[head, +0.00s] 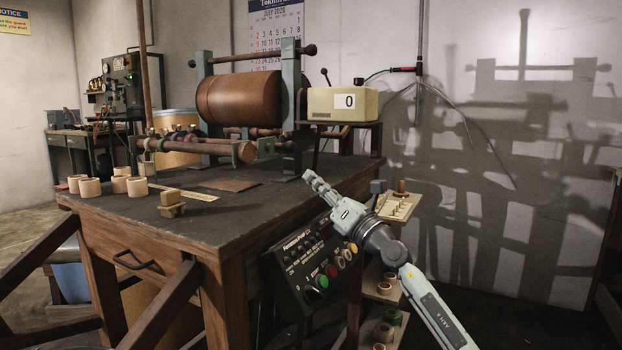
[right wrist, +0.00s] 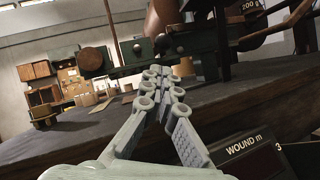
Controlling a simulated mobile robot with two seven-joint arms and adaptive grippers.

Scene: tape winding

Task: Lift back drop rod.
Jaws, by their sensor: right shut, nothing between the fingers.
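The winding machine stands on the dark-topped bench (head: 160,225). A thin top rod (head: 235,59) with dark end knobs lies across its green uprights (head: 290,90), above a large brown roll (head: 238,98). Lower rods, one a front rod (head: 200,147) with a round wooden end, lie below the roll. I cannot tell which is the back drop rod. My right gripper (head: 318,184) is shut and empty at the bench's right edge, in front of and below the machine, apart from the rods. In the right wrist view its fingertips (right wrist: 161,78) are together. My left gripper is out of view.
A control panel (head: 308,265) with buttons hangs below the bench edge by my right arm. Several tape rings (head: 90,188) and a small wooden block (head: 171,202) stand on the bench's left side.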

